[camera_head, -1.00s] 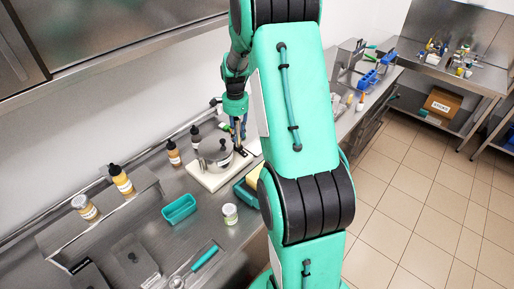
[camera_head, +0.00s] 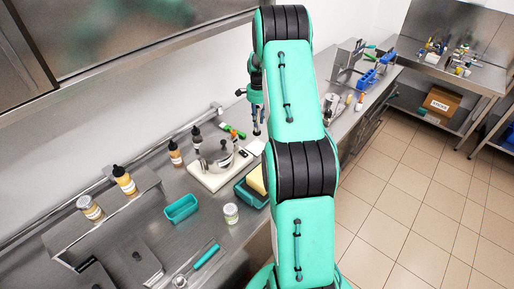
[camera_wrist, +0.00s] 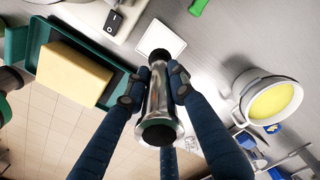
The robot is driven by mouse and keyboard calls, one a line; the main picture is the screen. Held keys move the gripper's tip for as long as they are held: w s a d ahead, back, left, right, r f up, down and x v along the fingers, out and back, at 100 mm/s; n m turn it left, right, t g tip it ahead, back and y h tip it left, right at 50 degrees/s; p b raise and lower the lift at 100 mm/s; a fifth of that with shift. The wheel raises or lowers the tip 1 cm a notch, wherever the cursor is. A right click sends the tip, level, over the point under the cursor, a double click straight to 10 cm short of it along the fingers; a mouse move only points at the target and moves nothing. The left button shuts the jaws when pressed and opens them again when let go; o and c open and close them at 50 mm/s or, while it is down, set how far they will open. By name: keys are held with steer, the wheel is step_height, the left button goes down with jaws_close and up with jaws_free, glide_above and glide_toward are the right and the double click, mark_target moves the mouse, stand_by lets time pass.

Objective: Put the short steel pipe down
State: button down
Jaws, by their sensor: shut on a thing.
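The short steel pipe (camera_wrist: 158,105) is between the dark blue fingers of my gripper (camera_wrist: 158,88) in the wrist view. The fingers are shut on its sides and its dark open end faces the camera. A small white square pad (camera_wrist: 165,38) lies on the steel counter behind the pipe's far end; whether the pipe touches it cannot be told. In the head view my gripper (camera_head: 257,122) is left of my arm, over the counter, and the pipe is too small to make out.
A green tray (camera_wrist: 38,45) with a yellow sponge (camera_wrist: 75,72) lies to the left. A pot with yellow contents (camera_wrist: 270,100) stands to the right. A steel pot (camera_head: 214,155) sits on a white base (camera_head: 208,178). Bare counter shows around the pad.

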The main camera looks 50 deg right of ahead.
mark_target(257, 134)
steer(key=shift+f, duration=0.1)
stand_by(0.3)
steer(key=shift+f, duration=3)
steer(key=shift+f, duration=0.1)
steer(key=shift+f+p, duration=0.4)
steer(key=shift+f, duration=1.35)
steer(key=shift+f, duration=0.2)
steer(key=c, duration=1.5)
jaws_free()
steer(key=shift+o, duration=0.2)
steer(key=shift+r, duration=0.1)
